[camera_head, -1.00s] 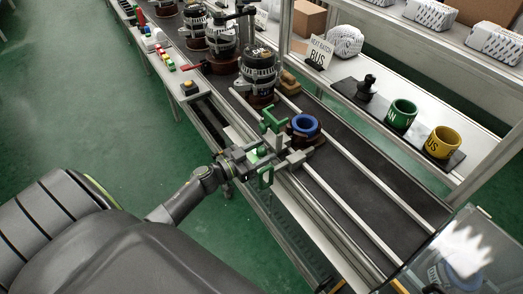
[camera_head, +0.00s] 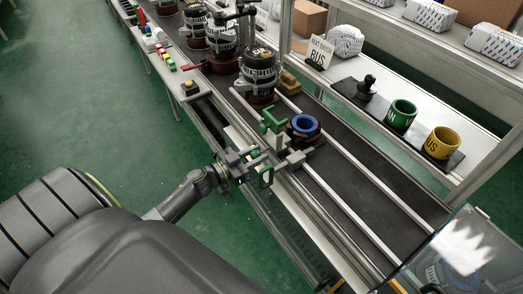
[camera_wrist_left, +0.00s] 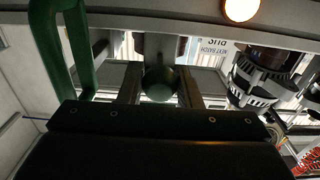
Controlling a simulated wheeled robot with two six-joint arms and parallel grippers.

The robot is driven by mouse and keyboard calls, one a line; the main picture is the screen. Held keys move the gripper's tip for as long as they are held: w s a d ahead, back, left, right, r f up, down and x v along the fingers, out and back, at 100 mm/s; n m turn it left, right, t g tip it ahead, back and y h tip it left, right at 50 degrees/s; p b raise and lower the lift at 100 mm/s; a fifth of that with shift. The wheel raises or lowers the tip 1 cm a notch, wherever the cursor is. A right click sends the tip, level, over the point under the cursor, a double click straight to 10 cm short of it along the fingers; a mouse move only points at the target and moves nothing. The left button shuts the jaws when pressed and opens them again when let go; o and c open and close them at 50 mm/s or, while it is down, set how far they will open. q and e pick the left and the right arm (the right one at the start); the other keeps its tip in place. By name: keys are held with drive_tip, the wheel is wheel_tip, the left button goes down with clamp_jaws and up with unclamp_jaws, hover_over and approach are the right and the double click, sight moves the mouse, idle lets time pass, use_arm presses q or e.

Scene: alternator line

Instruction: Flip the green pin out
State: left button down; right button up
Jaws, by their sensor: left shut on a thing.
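The green pin (camera_wrist_left: 160,84) shows end-on in the left wrist view, between the two fingers of my left gripper (camera_wrist_left: 160,95). In the head view my left gripper (camera_head: 252,162) is shut on it at the near edge of the line, and only a bit of green (camera_head: 255,153) shows there. A grey fixture (camera_head: 287,160) sits just right of the fingers. Whether the pin still touches it cannot be told. My right gripper is not in view.
Green brackets stand close behind (camera_head: 272,121) and in front (camera_head: 265,178) of the gripper. Green (camera_head: 402,115) and yellow (camera_head: 443,142) cups stand on the shelf. Floor at left is clear.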

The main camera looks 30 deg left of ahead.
use_arm(q)
drive_tip(key=shift+s+a, duration=0.2)
drive_tip(key=shift+s, duration=0.25)
drive_tip(key=shift+f, duration=0.1)
drive_tip(key=c, duration=1.4)
unclamp_jaws()
drive_tip(key=o, duration=0.3)
drive_tip(key=shift+s, duration=0.15)
drive_tip(key=shift+o, duration=0.2)
